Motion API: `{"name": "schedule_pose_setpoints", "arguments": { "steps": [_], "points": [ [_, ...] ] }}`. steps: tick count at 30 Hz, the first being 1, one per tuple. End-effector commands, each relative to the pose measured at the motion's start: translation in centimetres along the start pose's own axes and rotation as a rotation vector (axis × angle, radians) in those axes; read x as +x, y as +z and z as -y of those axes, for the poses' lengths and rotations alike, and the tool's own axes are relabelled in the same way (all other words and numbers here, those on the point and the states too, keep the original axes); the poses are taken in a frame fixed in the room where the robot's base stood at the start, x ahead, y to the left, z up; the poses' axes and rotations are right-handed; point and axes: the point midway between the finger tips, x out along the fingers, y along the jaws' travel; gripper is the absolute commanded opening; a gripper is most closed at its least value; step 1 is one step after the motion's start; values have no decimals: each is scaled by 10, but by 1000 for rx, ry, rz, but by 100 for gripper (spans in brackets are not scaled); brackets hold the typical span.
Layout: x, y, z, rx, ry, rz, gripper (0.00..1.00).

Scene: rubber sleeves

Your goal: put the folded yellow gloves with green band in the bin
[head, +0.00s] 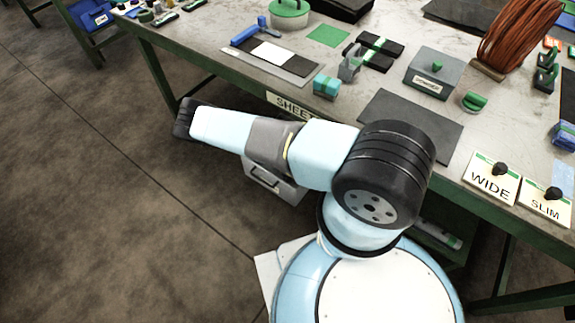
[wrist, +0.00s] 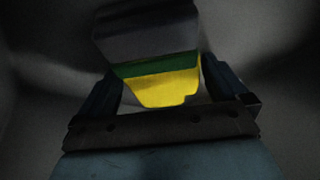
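The folded yellow gloves with a green band (wrist: 165,88) are in the wrist view, between the two dark fingers of my gripper (wrist: 162,76). The fingers press close on both sides, so my gripper looks shut on them. Their upper part is dark grey in shadow. In the head view my arm stretches left past the bench front; the gripper and gloves are hidden there. I cannot pick out the bin for certain in either view.
A green-edged workbench (head: 229,83) carries a grey box (head: 428,72), a dark mat (head: 411,122), a copper coil (head: 517,38) and WIDE (head: 489,184) and SLIM cards. A grey case with a handle (head: 273,187) is below my arm. The floor at left is clear.

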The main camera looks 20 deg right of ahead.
Motion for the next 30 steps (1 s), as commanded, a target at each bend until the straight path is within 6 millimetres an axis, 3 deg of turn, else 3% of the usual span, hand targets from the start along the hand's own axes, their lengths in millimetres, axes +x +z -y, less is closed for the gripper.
{"name": "schedule_pose_setpoints", "arguments": {
  "steps": [11,30],
  "points": [
    [-8,-1,0,2,1,0,100],
    [-100,-1,0,4,0,0,100]
  ]
}}
